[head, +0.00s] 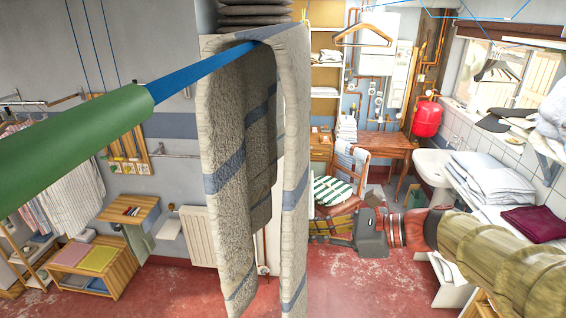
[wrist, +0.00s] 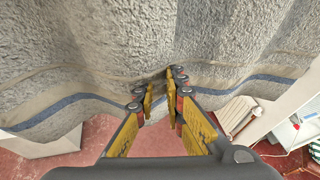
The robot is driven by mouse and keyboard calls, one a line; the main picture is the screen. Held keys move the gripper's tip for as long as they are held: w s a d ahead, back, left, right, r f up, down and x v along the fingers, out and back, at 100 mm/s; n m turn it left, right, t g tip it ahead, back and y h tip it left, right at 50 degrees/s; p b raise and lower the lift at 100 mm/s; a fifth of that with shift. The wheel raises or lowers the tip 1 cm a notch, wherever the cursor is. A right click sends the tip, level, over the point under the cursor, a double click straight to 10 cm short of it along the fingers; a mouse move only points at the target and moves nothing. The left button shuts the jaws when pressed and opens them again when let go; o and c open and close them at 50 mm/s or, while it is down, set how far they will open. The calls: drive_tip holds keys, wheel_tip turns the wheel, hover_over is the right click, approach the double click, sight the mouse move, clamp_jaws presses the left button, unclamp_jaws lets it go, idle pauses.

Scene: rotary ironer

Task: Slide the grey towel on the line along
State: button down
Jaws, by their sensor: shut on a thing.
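The grey towel (head: 225,190), with blue-grey stripes, hangs folded over the blue line (head: 205,66) in the middle of the head view, both halves hanging down. In the wrist view the towel (wrist: 110,45) fills the top, with its blue stripe low down. My gripper (head: 314,228) reaches in from the right at the towel's right-hand half, low down. In the wrist view my gripper (wrist: 157,86) is shut on a fold of towel cloth; its fingertips are partly sunk in the cloth. The towel hides the far part of the line.
A thick green bar (head: 75,150) runs along the line's near end at left. Red floor shows clear at lower left.

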drive_tip(key=shift+s+a, duration=0.1)
drive_tip(key=shift+s, duration=2.75)
drive_tip(key=shift+s, duration=0.15)
drive_tip(key=shift+s+a+p, duration=0.1)
drive_tip(key=shift+s+p, duration=0.55)
drive_tip(key=shift+s, duration=2.2)
drive_tip(key=c, duration=1.9)
unclamp_jaws()
drive_tip(key=shift+o, duration=0.5)
drive_tip(key=p+v, duration=0.2)
drive_tip(key=v, duration=0.4)
